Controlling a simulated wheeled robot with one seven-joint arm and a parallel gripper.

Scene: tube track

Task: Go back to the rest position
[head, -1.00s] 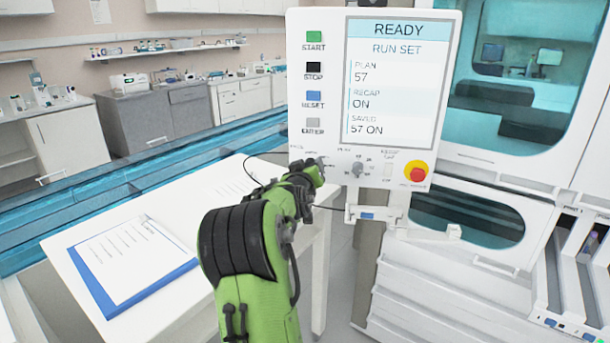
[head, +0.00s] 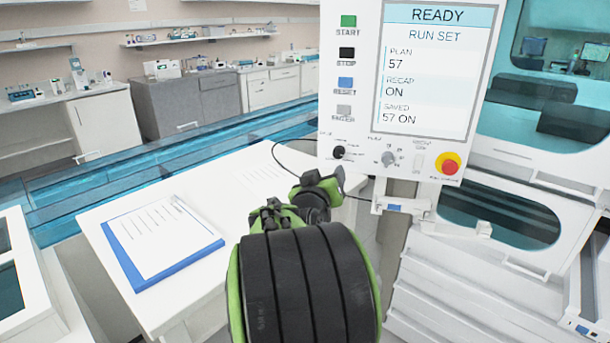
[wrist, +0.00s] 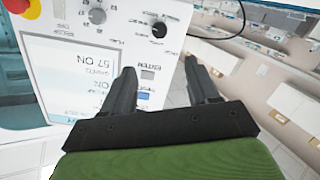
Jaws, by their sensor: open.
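My green and black arm reaches up from the bottom of the head view, and its thick black-banded joint hides part of what lies behind. My gripper shows in the wrist view (wrist: 160,85) with its two black fingers apart and nothing between them. The control panel (head: 350,100) stands upright behind and above the arm in the head view. Its screen (head: 435,70) reads READY, RUN SET, PLAN 57, RECAP ON, SAVED 57 ON. In the wrist view the panel (wrist: 110,20) appears upside down, beyond the fingers and to the left. The fingers look apart from it.
A white table (head: 110,215) with a blue clipboard (head: 165,285) lies left of the arm. A white machine (head: 530,265) with teal windows fills the right. A teal rail (head: 60,215) runs behind the table. Grey and white cabinets (head: 180,105) line the back wall.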

